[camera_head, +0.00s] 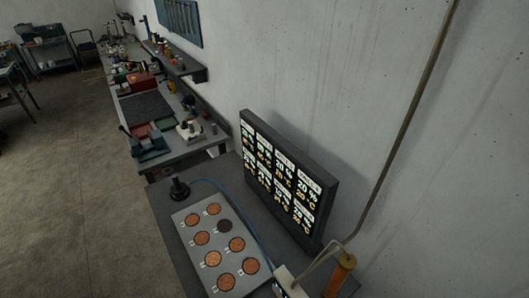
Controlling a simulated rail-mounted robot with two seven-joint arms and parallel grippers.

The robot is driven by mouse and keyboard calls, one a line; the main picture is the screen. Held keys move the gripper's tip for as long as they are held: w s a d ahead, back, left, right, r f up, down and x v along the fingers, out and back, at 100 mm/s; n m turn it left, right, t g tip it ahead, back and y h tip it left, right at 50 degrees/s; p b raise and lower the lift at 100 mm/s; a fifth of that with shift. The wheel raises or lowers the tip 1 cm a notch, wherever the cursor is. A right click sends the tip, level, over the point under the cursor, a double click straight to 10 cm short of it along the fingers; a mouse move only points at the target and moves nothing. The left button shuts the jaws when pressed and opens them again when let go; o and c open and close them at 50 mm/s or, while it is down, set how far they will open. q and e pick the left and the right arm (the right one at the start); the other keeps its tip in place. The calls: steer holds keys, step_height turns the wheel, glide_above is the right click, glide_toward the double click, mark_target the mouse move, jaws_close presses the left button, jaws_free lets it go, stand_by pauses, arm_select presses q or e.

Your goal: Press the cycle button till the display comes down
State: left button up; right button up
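The display (247,133) is a dark, thick-framed panel standing upright on a grey bench by the wall. It shows lit cells with percent and °C readings in white and yellow; some read about 20 % and 20 °C, others are too small to read. A black knob-like device (179,188) stands at the bench's left edge. A white box (290,283) is cut off at the bottom edge. I cannot tell which of these, if either, carries the cycle button. Neither of my grippers is in view.
A grey plate (220,228) with several round copper-coloured discs, one darker, lies before the display. A blue cable (240,213) runs beside it. An orange cylinder (339,276) and thin pipe stand lower right. A cluttered workbench (185,147) extends behind; floor at left is clear.

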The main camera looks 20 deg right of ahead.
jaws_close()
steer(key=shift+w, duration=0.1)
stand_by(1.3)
